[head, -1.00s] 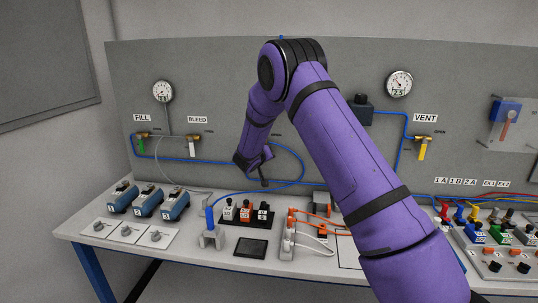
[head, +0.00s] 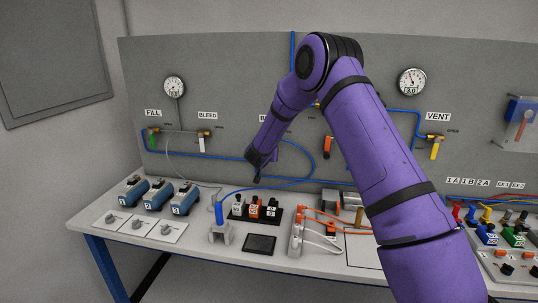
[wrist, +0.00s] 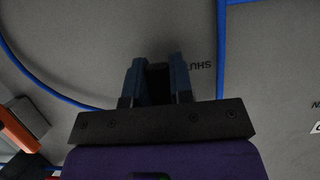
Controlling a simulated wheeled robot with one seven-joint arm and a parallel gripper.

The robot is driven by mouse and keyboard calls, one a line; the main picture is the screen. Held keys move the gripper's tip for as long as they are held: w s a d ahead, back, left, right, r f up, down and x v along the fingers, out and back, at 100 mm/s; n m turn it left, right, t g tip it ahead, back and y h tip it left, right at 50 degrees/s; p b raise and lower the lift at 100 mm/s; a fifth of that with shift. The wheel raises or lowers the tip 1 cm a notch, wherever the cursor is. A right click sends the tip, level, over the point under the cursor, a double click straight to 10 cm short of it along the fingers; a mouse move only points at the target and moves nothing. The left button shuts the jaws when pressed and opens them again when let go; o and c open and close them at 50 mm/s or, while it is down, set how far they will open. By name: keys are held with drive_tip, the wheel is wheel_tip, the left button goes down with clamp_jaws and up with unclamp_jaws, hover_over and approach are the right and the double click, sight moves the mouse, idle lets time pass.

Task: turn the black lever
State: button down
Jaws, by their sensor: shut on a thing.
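My gripper (head: 258,170) is at the grey upright panel, left of centre in the head view, pointing down and left. In the wrist view its two blue fingers (wrist: 160,78) are close together with a dark piece between them, which I take to be the black lever (wrist: 158,80). My gripper is shut on it. The lever's shape and angle are mostly hidden by the fingers. Upside-down lettering starting "SHU" is on the panel just right of the fingers. In the head view my wrist covers the lever.
A blue hose (head: 312,160) loops on the panel right of my gripper. A white lever (head: 204,144) at BLEED, an orange lever (head: 328,147) and a yellow lever (head: 434,150) at VENT are on the panel. Blue blocks (head: 159,196) and a black socket block (head: 275,217) stand on the bench below.

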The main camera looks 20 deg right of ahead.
drive_tip(key=shift+a, duration=0.1)
drive_tip(key=c, duration=1)
unclamp_jaws()
drive_tip(key=v, duration=1)
drive_tip(key=shift+s+r, duration=0.15)
drive_tip(key=shift+s, duration=0.15)
drive_tip(key=shift+a, duration=0.1)
